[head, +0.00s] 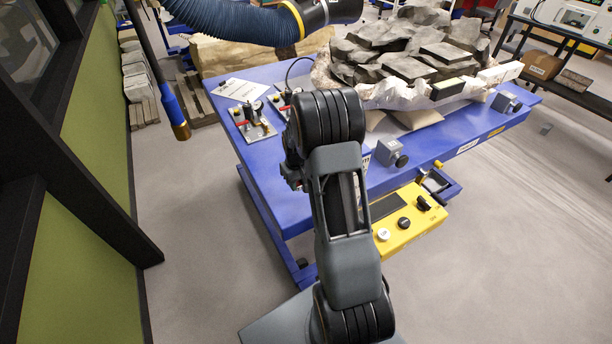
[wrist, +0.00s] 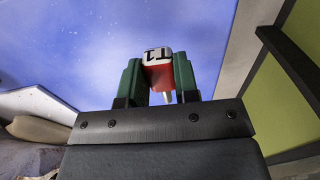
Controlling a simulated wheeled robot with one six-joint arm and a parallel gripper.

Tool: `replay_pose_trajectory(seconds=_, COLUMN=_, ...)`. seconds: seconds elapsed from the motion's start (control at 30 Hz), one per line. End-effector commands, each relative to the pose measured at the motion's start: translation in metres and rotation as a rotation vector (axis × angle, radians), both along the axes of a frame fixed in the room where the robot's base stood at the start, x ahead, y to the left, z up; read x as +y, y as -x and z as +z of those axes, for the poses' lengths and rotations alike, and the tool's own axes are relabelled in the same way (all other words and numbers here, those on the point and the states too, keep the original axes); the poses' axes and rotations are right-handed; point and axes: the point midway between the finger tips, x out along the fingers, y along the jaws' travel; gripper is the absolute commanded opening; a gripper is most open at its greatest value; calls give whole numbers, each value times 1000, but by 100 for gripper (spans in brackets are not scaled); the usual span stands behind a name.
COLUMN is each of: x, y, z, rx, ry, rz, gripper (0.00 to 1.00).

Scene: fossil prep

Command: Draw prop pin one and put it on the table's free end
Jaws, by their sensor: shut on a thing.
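In the wrist view my gripper (wrist: 157,78) has two green fingers closed on a red pin head (wrist: 157,75). The head has a white top with a dark marking that looks like T1, and a short pale metal shank (wrist: 168,97) shows below it. Blue tabletop (wrist: 110,50) lies behind the held pin; I cannot tell how high the pin is above it. In the head view my arm hides the gripper and the pin. The blue table (head: 240,150) has small white plates with red and black fittings (head: 254,122) at its left end.
A grey rock block (head: 410,50) in a white jacket fills the table's far right. A grey box (head: 390,153) stands on the near edge, above a yellow control box (head: 408,220). A blue hose (head: 235,20) hangs overhead. A green wall panel (head: 100,100) stands left.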

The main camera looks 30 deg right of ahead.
Motion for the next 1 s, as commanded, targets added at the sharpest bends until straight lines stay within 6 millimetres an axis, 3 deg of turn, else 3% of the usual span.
replay_pose_trajectory(seconds=0.1, x=-23, y=1, z=8, rx=-1, ry=0, rz=-13, gripper=0)
replay_pose_trajectory(seconds=0.23, x=-32, y=1, z=6, rx=2, ry=-1, rz=-13, gripper=0)
replay_pose_trajectory(seconds=0.7, x=-31, y=1, z=-48, rx=2, ry=-1, rz=-9, gripper=0)
replay_pose_trajectory(seconds=1.0, x=-31, y=0, z=-64, rx=0, ry=0, rz=-8, gripper=0)
